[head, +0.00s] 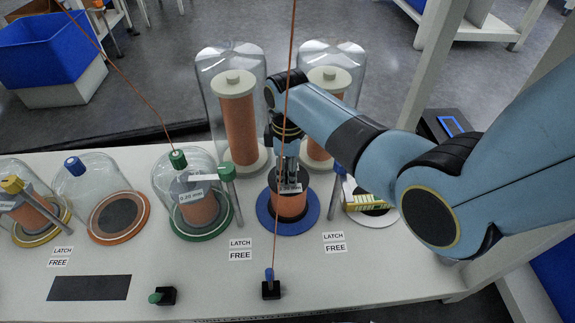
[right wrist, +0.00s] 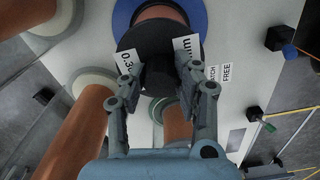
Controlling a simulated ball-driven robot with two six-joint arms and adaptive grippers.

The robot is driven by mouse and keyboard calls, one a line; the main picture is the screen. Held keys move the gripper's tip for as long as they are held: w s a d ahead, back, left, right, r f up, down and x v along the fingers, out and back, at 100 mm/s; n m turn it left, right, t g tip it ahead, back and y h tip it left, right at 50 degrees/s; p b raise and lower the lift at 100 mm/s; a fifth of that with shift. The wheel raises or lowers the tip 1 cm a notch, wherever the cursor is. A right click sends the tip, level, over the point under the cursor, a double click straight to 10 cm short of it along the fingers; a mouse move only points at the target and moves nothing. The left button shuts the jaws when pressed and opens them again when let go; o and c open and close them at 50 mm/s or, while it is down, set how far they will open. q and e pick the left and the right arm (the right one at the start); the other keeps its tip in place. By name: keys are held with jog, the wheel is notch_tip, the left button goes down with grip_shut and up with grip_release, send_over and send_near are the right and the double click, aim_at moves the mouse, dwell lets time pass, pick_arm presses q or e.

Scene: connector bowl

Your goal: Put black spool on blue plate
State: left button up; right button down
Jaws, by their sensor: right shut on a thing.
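The black spool (head: 290,204) has copper winding and a black top flange with a white label. It stands upright within the blue plate (head: 263,217), whose rim shows around its base; I cannot tell for sure whether it touches. In the right wrist view the spool's black flange (right wrist: 160,34) lies ahead, with the blue plate (right wrist: 123,14) behind it. My right gripper (head: 288,178) comes down from above and is shut on the spool's black central knob; its fingers also show in the right wrist view (right wrist: 163,78). My left gripper is not in view.
Two tall copper spools under clear domes (head: 238,125) stand just behind. A green-based domed spool (head: 196,205) is left, a white plate with a yellow item (head: 368,203) right. A thin copper wire (head: 287,110) passes before my gripper to a blue-handled latch (head: 270,288).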

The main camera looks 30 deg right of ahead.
jog(key=shift+w+f, duration=0.1)
jog(key=shift+f, duration=0.25)
jog(key=shift+r, duration=0.15)
jog(key=c, duration=1)
grip_release()
jog(key=shift+f, duration=0.2)
